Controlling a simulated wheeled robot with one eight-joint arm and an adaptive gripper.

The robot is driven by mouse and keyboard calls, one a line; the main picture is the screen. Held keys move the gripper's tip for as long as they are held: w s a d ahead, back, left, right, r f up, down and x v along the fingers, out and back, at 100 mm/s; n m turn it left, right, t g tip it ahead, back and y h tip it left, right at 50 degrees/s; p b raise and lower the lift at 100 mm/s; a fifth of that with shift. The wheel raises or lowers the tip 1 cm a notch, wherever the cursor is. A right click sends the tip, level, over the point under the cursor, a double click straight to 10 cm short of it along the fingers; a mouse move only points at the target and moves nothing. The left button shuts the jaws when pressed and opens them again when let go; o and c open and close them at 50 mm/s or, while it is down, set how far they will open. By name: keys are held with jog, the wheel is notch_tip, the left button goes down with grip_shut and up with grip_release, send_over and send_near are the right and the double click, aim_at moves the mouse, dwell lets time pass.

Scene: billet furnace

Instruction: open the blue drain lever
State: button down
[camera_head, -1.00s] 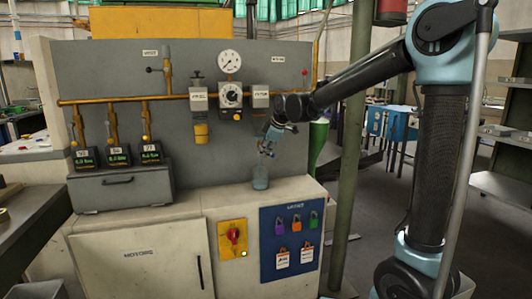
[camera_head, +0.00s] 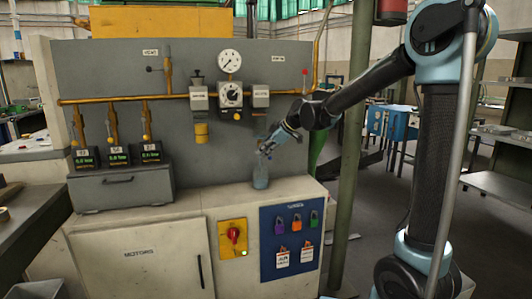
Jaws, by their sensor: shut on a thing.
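My gripper (camera_head: 264,150) is at the front of the grey panel, low and right of centre, just above a small bluish clear jar (camera_head: 260,178) on the bench top. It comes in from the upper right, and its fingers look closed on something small. The blue drain lever cannot be told apart from my blue-grey gripper at this size, so the exact contact is hidden.
A gauge (camera_head: 229,62), a regulator (camera_head: 230,95) and a yellow-bottomed filter (camera_head: 201,130) are on the panel left of my gripper. A grey box with several displays (camera_head: 120,188) stands at left. A green post (camera_head: 352,140) rises close to my arm.

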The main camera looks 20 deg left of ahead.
jog(key=y, duration=0.1)
jog(key=m+g+y, duration=0.1)
jog(key=y, duration=0.1)
jog(key=m+y, duration=0.1)
jog(key=y, duration=0.1)
jog(key=shift+a+g, duration=0.25)
jog(key=shift+g, duration=0.05)
jog(key=shift+y, duration=0.3)
jog(key=c, duration=2)
grip_release()
jog(key=shift+w, duration=0.1)
jog(key=shift+c, duration=0.2)
jog(key=v, duration=1.1)
jog(key=shift+d, duration=0.45)
jog(key=shift+r, duration=0.1)
